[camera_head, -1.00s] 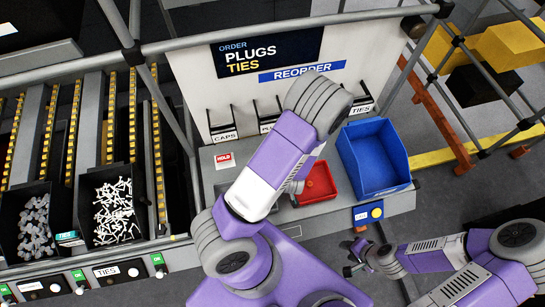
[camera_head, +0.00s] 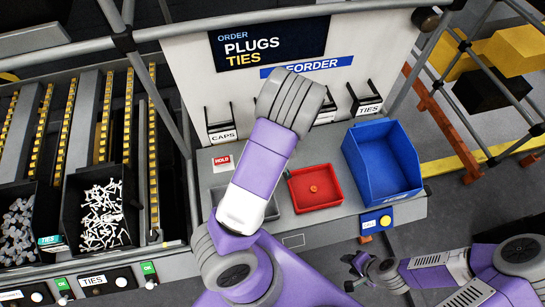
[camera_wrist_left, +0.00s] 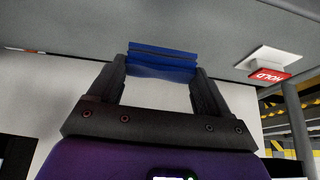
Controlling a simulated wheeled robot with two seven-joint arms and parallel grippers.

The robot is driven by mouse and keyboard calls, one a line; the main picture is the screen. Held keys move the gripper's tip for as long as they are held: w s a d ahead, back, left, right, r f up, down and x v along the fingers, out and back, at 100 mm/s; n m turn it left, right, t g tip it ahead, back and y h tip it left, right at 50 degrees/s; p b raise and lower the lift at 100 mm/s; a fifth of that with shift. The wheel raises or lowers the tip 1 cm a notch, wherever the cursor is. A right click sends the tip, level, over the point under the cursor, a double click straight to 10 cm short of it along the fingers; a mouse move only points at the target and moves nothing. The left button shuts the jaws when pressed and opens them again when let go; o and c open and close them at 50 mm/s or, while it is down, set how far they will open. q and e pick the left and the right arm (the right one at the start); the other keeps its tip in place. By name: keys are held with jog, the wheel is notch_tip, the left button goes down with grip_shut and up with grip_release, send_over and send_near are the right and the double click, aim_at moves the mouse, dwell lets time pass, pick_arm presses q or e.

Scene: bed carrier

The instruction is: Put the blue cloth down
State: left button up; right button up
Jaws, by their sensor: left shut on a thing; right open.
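The blue cloth (camera_wrist_left: 162,62) is a folded dark blue strip across the fingertips of my left gripper (camera_wrist_left: 160,82) in the left wrist view. That gripper is shut on it. In the left wrist view the cloth overlaps the grey surface (camera_wrist_left: 100,22); I cannot tell whether it touches it. In the head view my left arm hides both the cloth and the left gripper. My right gripper (camera_head: 350,271) is open and empty at the lower right, in front of the station and apart from the bench.
A red tray (camera_head: 337,200) and a blue bin (camera_head: 411,189) sit on the grey bench. A grey tray (camera_head: 217,197) is partly behind my left arm, near the HOLD sign (camera_head: 222,160). Black bins with grey parts (camera_head: 18,230) and white ties (camera_head: 102,215) stand left.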

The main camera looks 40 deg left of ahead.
pick_arm(q)
notch_tip(320, 180, down, 5)
jog(key=shift+a+r+b, duration=0.1)
jog(key=shift+r+b, duration=0.1)
jog(key=shift+b, duration=0.65)
jog(key=shift+w, duration=0.2)
jog(key=shift+f, duration=0.1)
jog(key=o, duration=0.9)
jog(key=shift+o, duration=0.2)
jog(key=p+v, duration=0.5)
jog(key=v, duration=0.7)
